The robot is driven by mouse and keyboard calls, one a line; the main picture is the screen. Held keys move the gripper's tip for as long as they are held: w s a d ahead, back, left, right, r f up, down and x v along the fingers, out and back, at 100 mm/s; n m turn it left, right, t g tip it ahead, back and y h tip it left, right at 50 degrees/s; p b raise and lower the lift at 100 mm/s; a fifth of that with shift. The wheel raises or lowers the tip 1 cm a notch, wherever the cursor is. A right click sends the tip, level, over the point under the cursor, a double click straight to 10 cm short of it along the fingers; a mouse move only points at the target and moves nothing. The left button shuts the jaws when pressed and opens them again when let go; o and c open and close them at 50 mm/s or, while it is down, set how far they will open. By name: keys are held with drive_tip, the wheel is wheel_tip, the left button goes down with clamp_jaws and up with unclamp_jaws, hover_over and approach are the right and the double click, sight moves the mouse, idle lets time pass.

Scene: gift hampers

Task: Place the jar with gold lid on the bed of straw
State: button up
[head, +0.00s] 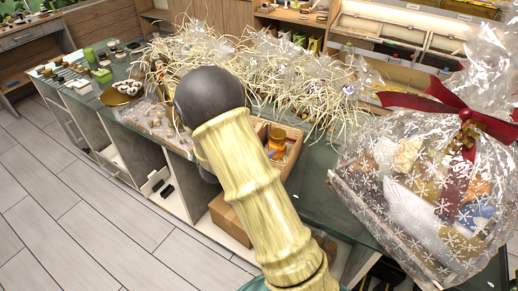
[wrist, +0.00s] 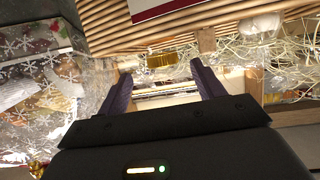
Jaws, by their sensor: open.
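A small amber jar with a gold-toned top (head: 277,135) stands in a wooden box (head: 296,134) on the counter, partly hidden by my arm. In the wrist view, a ribbed gold piece (wrist: 162,60), which looks like the jar's lid, shows just beyond and between my fingertips. My gripper (wrist: 160,78) is open, with nothing visibly held between its fingers. The head view does not show my gripper; my arm covers it. Pale straw (head: 300,75) is heaped with clear film along the back of the counter. Some straw (wrist: 285,50) also shows at the right in the wrist view.
A film-wrapped hamper (head: 415,190) with a red bow (head: 452,108) stands at the right. Wicker weave (wrist: 200,30) crosses the top of the wrist view. A gold dish (head: 120,93) and small goods stand on the counter's far left. The floor at left is clear.

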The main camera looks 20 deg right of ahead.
drive_tip(key=s+a+r+n+y, duration=0.35)
drive_tip(key=a+n+y, duration=0.25)
drive_tip(key=a+y, duration=0.25)
drive_tip(key=s+r+n+g+y, duration=0.1)
drive_tip(key=s+n+g+y, duration=0.2)
drive_tip(key=s, duration=1.5)
drive_tip(key=n+g, duration=0.1)
drive_tip(key=n, duration=0.1)
drive_tip(key=shift+n+g, duration=0.3)
drive_tip(key=shift+w, duration=0.1)
